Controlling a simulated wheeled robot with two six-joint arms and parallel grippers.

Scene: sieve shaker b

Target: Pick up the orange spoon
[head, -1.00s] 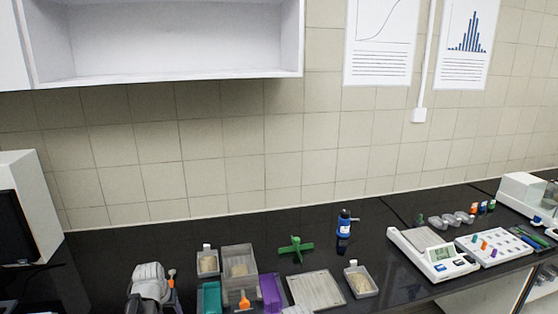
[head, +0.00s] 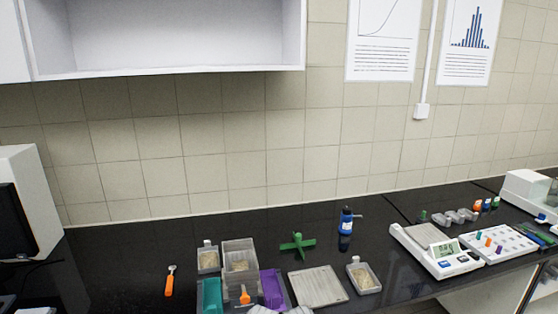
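The orange spoon (head: 169,284) lies on the black counter at the left in the head view. Its orange handle points toward me and its pale metal end points toward the wall. Nothing touches it and the counter around it is bare. A light grey part, probably of my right arm or gripper, just shows at the bottom edge near the middle; its fingers cannot be made out. My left gripper is not in view.
A second orange-handled item (head: 244,295) stands among the grey bins, between a teal block (head: 211,297) and a purple block (head: 271,288). A green cross-shaped piece (head: 297,246), a flat grey tray (head: 317,286) and a balance (head: 437,252) are further right.

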